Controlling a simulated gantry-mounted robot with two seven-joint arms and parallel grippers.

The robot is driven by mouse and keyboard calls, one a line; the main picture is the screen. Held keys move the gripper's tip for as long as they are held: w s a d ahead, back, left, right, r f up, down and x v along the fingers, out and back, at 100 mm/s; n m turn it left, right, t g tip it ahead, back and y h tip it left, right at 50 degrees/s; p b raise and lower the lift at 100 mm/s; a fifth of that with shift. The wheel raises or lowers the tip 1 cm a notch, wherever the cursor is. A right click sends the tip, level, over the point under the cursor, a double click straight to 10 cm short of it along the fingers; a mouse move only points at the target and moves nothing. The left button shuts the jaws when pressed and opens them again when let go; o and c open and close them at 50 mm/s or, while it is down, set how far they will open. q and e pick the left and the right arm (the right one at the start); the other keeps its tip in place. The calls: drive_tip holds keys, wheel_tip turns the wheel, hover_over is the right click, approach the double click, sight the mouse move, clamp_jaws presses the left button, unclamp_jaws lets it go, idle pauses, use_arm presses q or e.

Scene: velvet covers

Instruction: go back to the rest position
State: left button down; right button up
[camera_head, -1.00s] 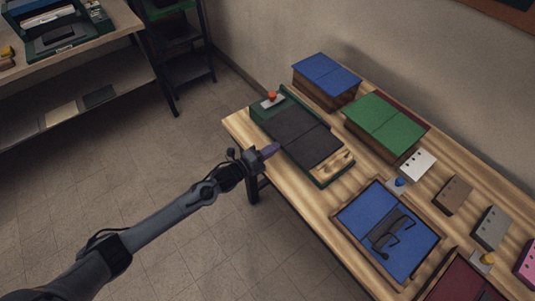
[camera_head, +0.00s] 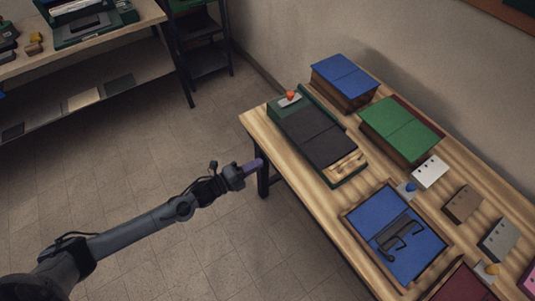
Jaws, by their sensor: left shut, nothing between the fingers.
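My right gripper is not in view.
A shelf bench (camera_head: 75,58) stands at upper left. Open floor (camera_head: 150,130) lies between.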

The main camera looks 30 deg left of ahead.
use_arm(q)
drive_tip(key=s+d+f+n+y, duration=0.1)
drive_tip(key=s+d+n+y, duration=0.3)
drive_tip(key=s+d+n, duration=0.55)
drive_tip(key=s+a+r+n+g+y+p, duration=0.1)
drive_tip(key=s+a+n+g+y, duration=0.15)
drive_tip(key=s+n+g, duration=0.45)
drive_tip(key=s+a+r+n+g+y+p, duration=0.1)
drive_tip(key=s+a+r+n+g+y, duration=0.15)
drive_tip(key=s+n+g, duration=0.45)
wheel_tip(320, 180, up, 30)
drive_tip(key=s+m+t+p, duration=0.1)
drive_tip(key=s+m+p, duration=0.1)
drive_tip(key=p, duration=2.8)
drive_tip(key=shift+a+t+h, duration=0.3)
drive_tip(key=shift+t+h, duration=0.1)
